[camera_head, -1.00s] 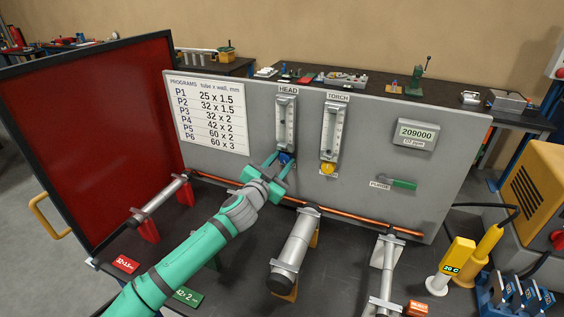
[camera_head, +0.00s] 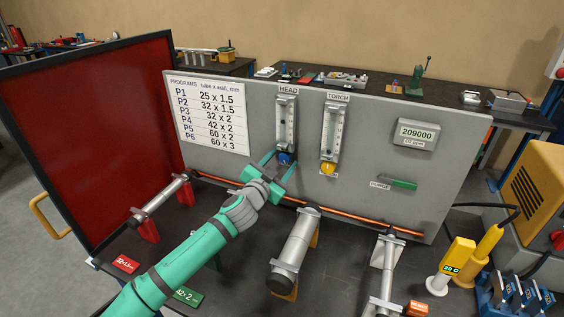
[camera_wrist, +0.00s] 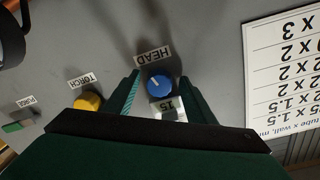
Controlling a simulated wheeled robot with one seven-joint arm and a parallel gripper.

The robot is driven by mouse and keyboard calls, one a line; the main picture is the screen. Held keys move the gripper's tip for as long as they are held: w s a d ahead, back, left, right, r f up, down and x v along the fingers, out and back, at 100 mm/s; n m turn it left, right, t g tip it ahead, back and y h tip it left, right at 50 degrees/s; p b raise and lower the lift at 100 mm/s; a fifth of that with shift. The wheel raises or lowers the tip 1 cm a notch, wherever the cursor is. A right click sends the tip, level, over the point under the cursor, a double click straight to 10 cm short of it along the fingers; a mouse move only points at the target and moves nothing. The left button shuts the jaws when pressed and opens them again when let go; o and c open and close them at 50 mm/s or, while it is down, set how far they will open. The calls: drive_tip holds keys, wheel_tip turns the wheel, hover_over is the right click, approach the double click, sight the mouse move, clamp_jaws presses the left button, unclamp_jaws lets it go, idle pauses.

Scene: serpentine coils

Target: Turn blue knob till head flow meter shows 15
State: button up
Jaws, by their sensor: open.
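The blue knob (camera_head: 285,158) sits under the HEAD flow meter (camera_head: 286,122) on the grey panel. The meter is a clear upright tube; its float reading is too small to tell. In the wrist view my gripper (camera_wrist: 160,92) shows a gap between each finger and the knob.
The TORCH flow meter (camera_head: 332,132) with its yellow knob (camera_head: 327,168) stands just right. A copper-coloured pipe (camera_head: 330,215) runs low along the panel.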

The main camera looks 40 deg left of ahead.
drive_tip(key=v, duration=1)
drive_tip(key=shift+s, duration=0.4)
